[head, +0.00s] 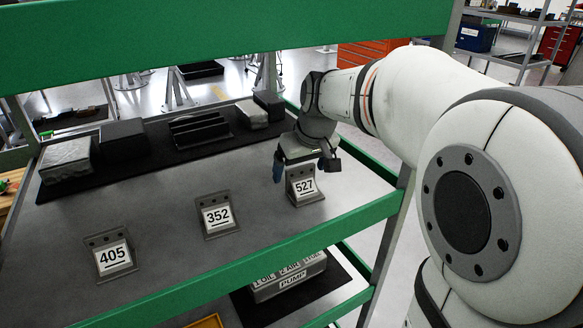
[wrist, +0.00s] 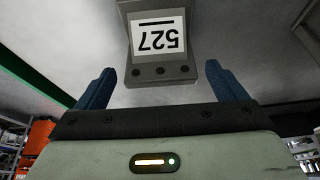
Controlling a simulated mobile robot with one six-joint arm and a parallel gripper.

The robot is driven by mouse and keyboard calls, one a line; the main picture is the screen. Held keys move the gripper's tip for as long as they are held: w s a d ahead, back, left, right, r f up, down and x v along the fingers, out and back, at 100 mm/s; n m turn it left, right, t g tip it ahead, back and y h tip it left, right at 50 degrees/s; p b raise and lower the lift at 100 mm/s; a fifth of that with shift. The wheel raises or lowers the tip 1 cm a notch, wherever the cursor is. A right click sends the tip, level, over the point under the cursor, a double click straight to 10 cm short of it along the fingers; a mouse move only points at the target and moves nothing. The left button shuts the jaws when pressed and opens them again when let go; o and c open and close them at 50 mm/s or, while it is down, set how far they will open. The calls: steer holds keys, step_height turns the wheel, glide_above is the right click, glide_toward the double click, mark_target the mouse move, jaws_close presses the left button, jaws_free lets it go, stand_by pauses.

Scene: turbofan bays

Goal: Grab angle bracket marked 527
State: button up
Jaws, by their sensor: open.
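The angle bracket marked 527 (head: 304,186) stands on the grey shelf at the right in the head view, a grey metal piece with a white label. In the wrist view the bracket (wrist: 158,72) is ahead of the jaws, its number upside down. My gripper (head: 300,170) is just behind and above the bracket in the head view. Its two blue fingers are spread in the wrist view (wrist: 162,88), with the bracket's near edge between their tips and space on both sides. Nothing is held. In the head view the right finger is mostly hidden.
Brackets marked 352 (head: 217,215) and 405 (head: 111,255) stand to the left on the same shelf. Dark boxes (head: 124,140) and a slotted block (head: 196,130) sit on a black mat behind. Green shelf beams (head: 240,252) run in front and overhead (head: 200,40).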

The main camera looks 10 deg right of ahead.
steer(key=shift+x, duration=0.9)
steer(key=c, duration=1.2)
steer(key=shift+o, duration=0.2)
steer(key=shift+r, duration=0.1)
